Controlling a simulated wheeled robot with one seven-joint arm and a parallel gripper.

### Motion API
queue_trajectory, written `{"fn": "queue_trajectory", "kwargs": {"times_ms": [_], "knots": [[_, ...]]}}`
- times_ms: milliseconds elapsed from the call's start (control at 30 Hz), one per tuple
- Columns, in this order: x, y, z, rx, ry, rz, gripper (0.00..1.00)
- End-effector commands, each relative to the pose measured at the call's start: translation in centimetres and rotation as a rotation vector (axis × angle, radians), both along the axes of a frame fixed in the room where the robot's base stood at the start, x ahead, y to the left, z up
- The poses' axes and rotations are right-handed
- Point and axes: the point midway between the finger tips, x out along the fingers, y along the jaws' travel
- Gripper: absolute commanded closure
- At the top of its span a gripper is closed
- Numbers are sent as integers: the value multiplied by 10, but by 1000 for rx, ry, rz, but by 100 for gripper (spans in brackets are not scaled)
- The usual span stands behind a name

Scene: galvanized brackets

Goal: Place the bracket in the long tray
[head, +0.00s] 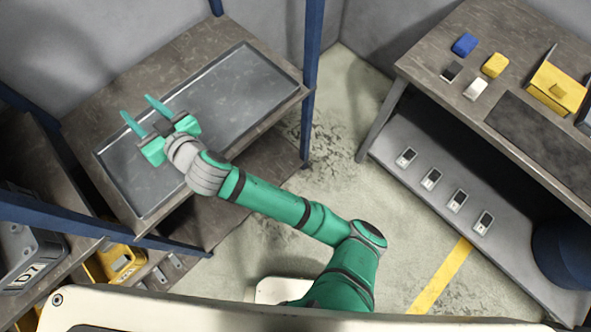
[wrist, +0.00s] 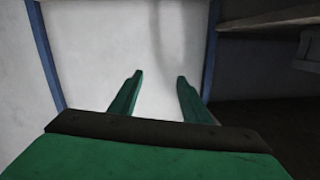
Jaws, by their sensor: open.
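The long grey metal tray (head: 245,90) lies on the shelf unit at the upper left in the head view, and its visible floor is bare. My gripper (head: 137,106) is open over the left part of the tray, fingers pointing to the upper left. Part of the tray is hidden under my arm. In the wrist view my gripper (wrist: 159,77) shows its two green fingers apart with nothing between them. Small metal pieces (head: 457,200) that may be brackets stand in a row on the right bench's lower shelf. Which piece is the task's bracket I cannot tell.
The right bench (head: 430,65) carries blue, yellow, white and dark blocks and a yellow bin (head: 556,90). Blue posts (head: 312,60) frame the tray shelf. Floor between is clear.

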Motion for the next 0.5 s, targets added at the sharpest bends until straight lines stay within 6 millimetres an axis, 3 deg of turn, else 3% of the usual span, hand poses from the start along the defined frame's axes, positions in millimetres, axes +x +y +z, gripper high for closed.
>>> {"fn": "queue_trajectory", "kwargs": {"times_ms": [100,200,333,500], "knots": [[0,13,55,161,-26,-14,57],[4,10,93,279,-46,-43,57],[11,-4,127,414,-60,-99,57],[20,-35,147,556,-61,-202,57]]}}
